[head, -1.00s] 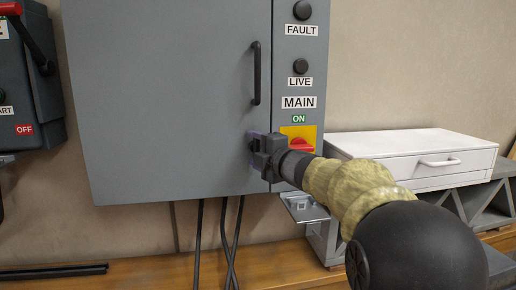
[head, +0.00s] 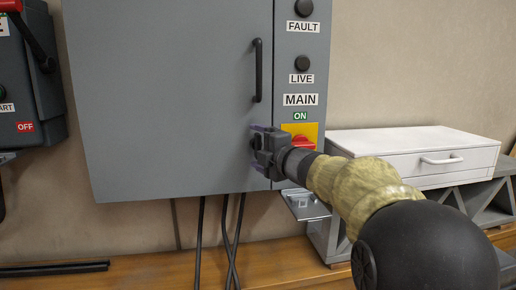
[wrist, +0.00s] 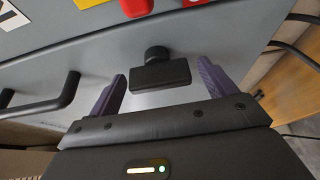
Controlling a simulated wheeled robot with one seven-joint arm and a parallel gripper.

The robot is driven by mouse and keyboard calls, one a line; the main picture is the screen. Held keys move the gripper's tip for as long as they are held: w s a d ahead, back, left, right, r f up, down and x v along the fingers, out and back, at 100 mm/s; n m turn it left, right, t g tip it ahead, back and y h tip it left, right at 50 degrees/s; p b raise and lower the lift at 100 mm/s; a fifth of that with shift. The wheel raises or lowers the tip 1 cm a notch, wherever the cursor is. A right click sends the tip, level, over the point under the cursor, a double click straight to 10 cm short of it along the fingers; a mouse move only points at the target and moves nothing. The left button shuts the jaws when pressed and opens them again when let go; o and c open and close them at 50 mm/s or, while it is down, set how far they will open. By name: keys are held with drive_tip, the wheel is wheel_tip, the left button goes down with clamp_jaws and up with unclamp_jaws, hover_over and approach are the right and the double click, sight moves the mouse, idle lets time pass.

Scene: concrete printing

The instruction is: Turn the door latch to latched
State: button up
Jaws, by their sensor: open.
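The door latch (wrist: 160,72) is a dark knob with a flat rectangular bar on the grey cabinet door (head: 170,100). In the wrist view it lies between the two purple fingers of my gripper (wrist: 162,90), with a gap on each side. My gripper is open and points at the door. In the head view my gripper (head: 255,143) is at the lower right of the door, and it mostly hides the latch.
A black door handle (head: 258,70) stands out above my gripper. A red switch on a yellow plate (head: 312,132) is close on the right. Cables (head: 238,230) hang below the cabinet. A white drawer unit (head: 420,150) stands at the right.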

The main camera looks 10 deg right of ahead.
drive_tip(key=b+v, duration=0.2)
drive_tip(key=v, duration=1.4)
drive_tip(key=shift+s, duration=0.25)
